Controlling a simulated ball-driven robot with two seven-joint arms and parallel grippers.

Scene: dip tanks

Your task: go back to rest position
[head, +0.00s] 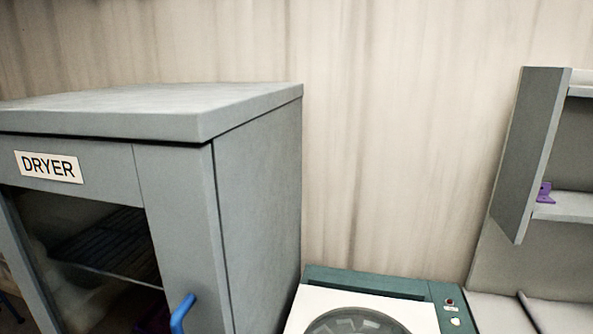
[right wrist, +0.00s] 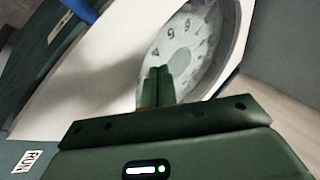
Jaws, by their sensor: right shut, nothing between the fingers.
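My right gripper (right wrist: 158,72) shows in the right wrist view. Its two dark green fingers are together, with nothing between them. They point toward a round numbered disc (right wrist: 196,45) in a white-topped machine; I cannot tell how far above it they are. In the head view this looks like the teal machine with a white top (head: 310,303), its round window cut off by the bottom edge. Neither gripper shows in the head view, and my left gripper is in no view.
A large grey dryer (head: 258,190) with a blue handle (head: 182,313) and a glass front stands at the left. A grey shelf unit (head: 533,150) at the right holds a small purple thing (head: 544,192). A RUN label (right wrist: 28,161) shows in the wrist view.

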